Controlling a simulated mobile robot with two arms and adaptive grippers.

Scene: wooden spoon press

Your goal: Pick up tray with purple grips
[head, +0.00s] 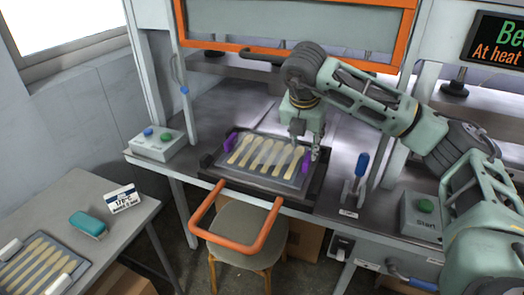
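The tray with purple grips (253,172) lies on the press bench, in a dark frame with an orange handle. It holds several pale wooden spoons. Its left purple grip (229,143) is free and in plain view. Its right purple grip (307,161) is partly hidden by my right gripper (306,147). That gripper comes down from above with its fingers apart, close over the right grip. I cannot tell whether it touches the grip. My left gripper is not in view.
A second spoon tray (40,268) with white grips lies on the left table, near a teal object (88,224) and a small sign (123,198). A button box (157,143), a blue-handled tool (358,175) and a Start box (422,212) flank the press. A stool (247,236) stands in front.

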